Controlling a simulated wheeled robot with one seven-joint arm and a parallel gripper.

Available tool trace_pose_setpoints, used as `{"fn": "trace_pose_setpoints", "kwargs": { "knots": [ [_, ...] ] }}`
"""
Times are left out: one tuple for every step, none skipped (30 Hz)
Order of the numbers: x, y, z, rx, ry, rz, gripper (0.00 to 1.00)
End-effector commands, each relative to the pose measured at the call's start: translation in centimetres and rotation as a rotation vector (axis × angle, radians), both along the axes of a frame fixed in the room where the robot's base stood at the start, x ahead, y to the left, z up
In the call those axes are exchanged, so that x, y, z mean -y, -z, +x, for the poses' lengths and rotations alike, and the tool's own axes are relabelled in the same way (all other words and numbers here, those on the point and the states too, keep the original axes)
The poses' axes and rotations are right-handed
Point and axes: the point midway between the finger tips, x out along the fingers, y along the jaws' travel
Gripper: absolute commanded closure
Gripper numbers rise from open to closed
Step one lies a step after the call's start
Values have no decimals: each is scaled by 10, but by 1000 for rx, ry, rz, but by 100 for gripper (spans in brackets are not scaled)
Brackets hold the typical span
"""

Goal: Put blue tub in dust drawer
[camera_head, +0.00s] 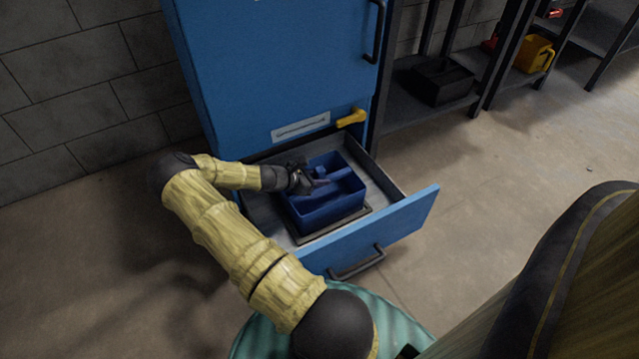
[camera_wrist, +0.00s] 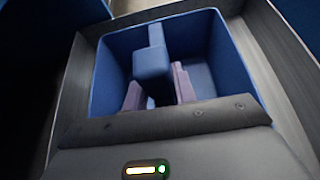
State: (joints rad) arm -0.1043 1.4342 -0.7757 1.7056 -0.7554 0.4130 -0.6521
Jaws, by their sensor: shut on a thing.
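The blue tub (camera_head: 325,205) is inside the open dust drawer (camera_head: 398,222) at the bottom of the blue cabinet, over a dark-framed area of the drawer floor. I cannot tell whether its base touches that floor. My gripper (camera_head: 310,178) reaches in from the left and is shut on the tub's raised middle grip. In the wrist view the tub (camera_wrist: 105,68) fills the upper middle, and my gripper's fingers (camera_wrist: 158,88) are on both sides of the blue grip. The tub looks empty apart from the fingers.
The blue cabinet (camera_head: 270,75) stands behind the drawer, with a yellow handle (camera_head: 351,118) above the opening. A dark shelf with a black bin (camera_head: 440,80) and a yellow container (camera_head: 534,54) stands to the right. The floor right of the drawer is clear.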

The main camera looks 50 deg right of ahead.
Motion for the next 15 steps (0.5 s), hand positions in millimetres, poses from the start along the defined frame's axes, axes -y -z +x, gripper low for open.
{"fn": "trace_pose_setpoints", "kwargs": {
  "knots": [
    [0,1,0,1,0,-1,100],
    [0,1,0,1,0,-1,100],
    [0,0,0,1,0,-1,100],
    [0,0,0,1,0,-1,100],
    [0,0,0,1,0,-1,100],
    [0,0,0,1,0,-1,100],
    [0,0,0,1,0,-1,100],
    [0,0,0,1,0,-1,100],
    [0,0,0,1,0,-1,100],
    [0,1,0,1,0,-1,100],
    [0,2,0,0,0,-1,100],
    [0,2,0,0,0,0,65],
    [0,2,0,0,0,0,59],
    [0,2,0,0,0,0,53],
    [0,2,0,0,0,0,51]
  ]
}}
